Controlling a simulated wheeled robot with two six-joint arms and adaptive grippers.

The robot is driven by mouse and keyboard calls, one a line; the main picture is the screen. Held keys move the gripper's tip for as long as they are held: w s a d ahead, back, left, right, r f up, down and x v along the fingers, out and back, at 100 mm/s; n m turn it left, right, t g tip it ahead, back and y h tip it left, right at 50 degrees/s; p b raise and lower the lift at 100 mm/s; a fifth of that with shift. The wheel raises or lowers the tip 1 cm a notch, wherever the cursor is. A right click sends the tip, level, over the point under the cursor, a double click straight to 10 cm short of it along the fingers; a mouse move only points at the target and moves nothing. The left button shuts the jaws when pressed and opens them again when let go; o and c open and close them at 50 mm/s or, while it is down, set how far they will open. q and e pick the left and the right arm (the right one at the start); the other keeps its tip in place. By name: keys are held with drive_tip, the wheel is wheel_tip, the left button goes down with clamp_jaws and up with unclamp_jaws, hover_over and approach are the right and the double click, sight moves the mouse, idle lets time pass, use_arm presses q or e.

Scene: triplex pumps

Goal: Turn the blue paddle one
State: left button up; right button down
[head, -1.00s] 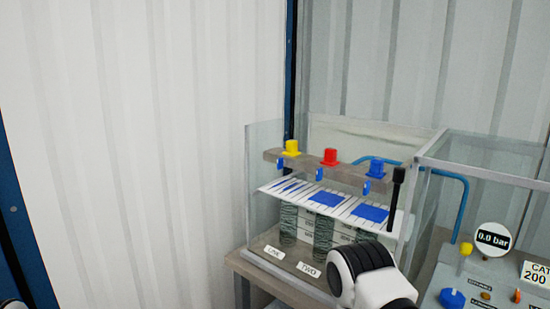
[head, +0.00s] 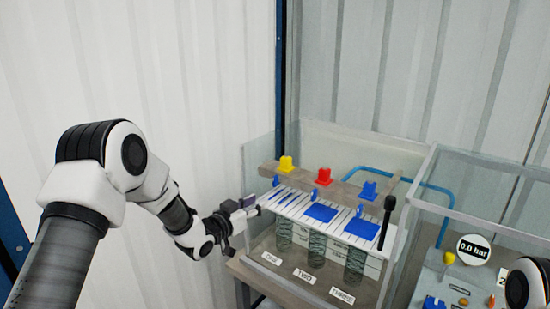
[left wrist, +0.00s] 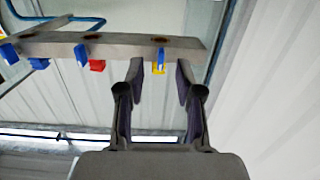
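The blue paddle one (head: 276,181) hangs from the front of the grey bar below the yellow cap (head: 286,163), at the left end above the label "ONE". My left gripper (head: 246,207) is just left of it, outside the tank's left end. In the left wrist view the same paddle (left wrist: 161,55) shows in line with the gap between the two fingers of my left gripper (left wrist: 160,78). The fingers are apart and hold nothing. I cannot tell whether the paddle is between the tips or beyond them. My right gripper is not in view.
Two more blue paddles hang below the red cap (head: 323,176) and the blue cap (head: 369,189). A white sheet with blue patches (head: 320,212) lies below the bar. Clear panels enclose the tank. A black-topped rod (head: 388,207) and a control panel with a gauge (head: 473,249) are to the right.

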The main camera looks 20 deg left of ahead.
use_arm(q)
approach(273, 179)
drive_tip(key=x, duration=0.3)
drive_tip(key=shift+m+t+h, duration=0.3)
drive_tip(key=shift+t, duration=0.1)
drive_tip(key=p+x, duration=0.3)
drive_tip(key=x, duration=0.3)
drive_tip(key=shift+a+f, duration=0.1)
drive_tip(key=shift+f, duration=0.05)
drive_tip(key=shift+w+d, duration=0.2)
drive_tip(key=shift+w, duration=0.25)
drive_tip(key=shift+f, duration=0.1)
clamp_jaws()
